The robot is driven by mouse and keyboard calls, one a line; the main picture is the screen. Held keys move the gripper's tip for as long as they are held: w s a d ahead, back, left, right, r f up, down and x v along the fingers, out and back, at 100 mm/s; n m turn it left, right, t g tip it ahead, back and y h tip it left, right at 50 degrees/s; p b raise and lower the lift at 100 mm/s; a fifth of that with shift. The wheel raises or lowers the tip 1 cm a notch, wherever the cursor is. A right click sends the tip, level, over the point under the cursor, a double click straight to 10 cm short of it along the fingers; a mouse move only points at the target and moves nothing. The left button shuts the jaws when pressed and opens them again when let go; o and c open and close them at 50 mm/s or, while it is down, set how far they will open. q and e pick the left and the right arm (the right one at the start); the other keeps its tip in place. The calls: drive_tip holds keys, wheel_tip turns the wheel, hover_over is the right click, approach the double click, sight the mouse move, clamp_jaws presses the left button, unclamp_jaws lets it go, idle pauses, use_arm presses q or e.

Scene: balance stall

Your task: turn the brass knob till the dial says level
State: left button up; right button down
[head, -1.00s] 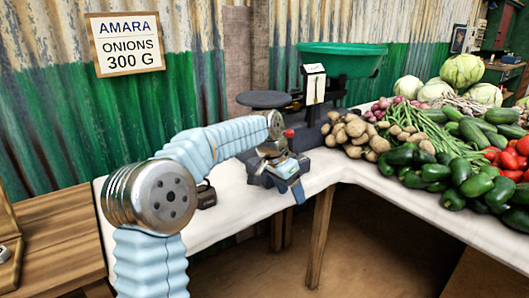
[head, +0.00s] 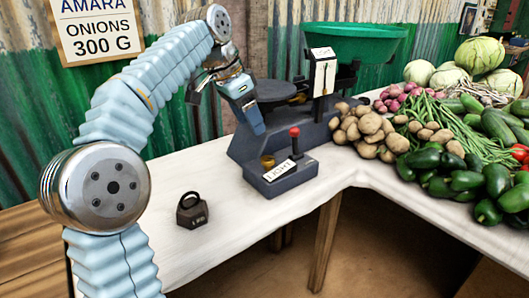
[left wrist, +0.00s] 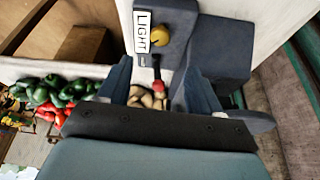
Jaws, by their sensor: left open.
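The brass knob (head: 267,160) sits on the low dark front box of the balance (head: 312,130). In the left wrist view the brass knob (left wrist: 160,36) is beyond the fingertips, beside a white plate (left wrist: 142,32) reading LIGHT. That plate (head: 280,171) also shows on the box in the head view, too small to read surely. An upright white panel (head: 323,75) with a dark line stands under the green pan (head: 345,45). My left gripper (head: 254,122) is open and empty, above the box and apart from the knob. My right gripper is not in view.
A red-topped lever (head: 295,133) stands up close beside the knob. A dark weight with a ring (head: 192,210) sits on the white table (head: 165,170). Potatoes (head: 362,132) and other vegetables lie right of the balance. The table left of the balance is mostly clear.

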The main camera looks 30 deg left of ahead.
sight(267, 158)
use_arm(q)
drive_tip(key=b+x, duration=0.2)
drive_tip(key=x, duration=1)
